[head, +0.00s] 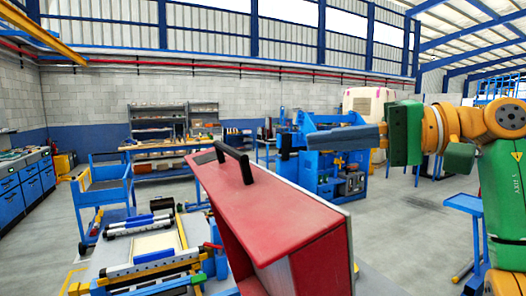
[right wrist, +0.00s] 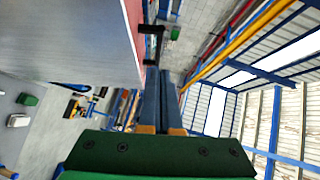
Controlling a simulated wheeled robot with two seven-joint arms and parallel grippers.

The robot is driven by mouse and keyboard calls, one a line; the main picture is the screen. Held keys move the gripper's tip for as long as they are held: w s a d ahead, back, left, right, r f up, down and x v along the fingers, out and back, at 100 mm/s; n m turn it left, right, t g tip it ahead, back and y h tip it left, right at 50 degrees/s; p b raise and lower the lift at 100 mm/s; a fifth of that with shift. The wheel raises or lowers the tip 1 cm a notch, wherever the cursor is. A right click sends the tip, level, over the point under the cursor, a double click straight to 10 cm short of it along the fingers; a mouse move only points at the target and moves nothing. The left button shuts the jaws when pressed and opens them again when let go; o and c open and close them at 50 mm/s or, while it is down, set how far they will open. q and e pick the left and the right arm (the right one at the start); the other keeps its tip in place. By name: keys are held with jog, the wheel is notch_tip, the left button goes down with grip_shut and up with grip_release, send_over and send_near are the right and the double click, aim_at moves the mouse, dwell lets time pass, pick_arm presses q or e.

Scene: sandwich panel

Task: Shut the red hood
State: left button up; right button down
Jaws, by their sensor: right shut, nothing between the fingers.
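The red hood (head: 265,202) stands raised and tilted in the middle of the head view, with its dark red inside partly showing at the lower left. A black bar handle (head: 233,163) sits on its top face near the far end; it also shows in the right wrist view (right wrist: 153,42). My right gripper (head: 285,145) comes in from the right, its blue fingers together and empty. The fingertips appear beyond the hood, right of the handle in the head view and apart from it. In the right wrist view the handle lies just past the fingertips (right wrist: 160,72). My left gripper is not in view.
A bench with blue and grey clamping rails (head: 150,268) lies left of the hood. A blue cart (head: 100,187) stands further left, a blue machine (head: 335,170) behind the hood.

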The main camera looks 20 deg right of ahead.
aim_at(268, 179)
jog(key=x, duration=0.5)
jog(key=s+x, duration=0.1)
jog(key=x, duration=0.1)
jog(key=shift+w+a+f, duration=0.2)
jog(key=shift+a+f, duration=0.05)
jog(key=shift+a, duration=0.35)
jog(key=shift+s+a, duration=0.4)
jog(key=shift+a, duration=0.2)
jog(key=shift+w+f, duration=0.1)
jog(key=shift+w, duration=0.05)
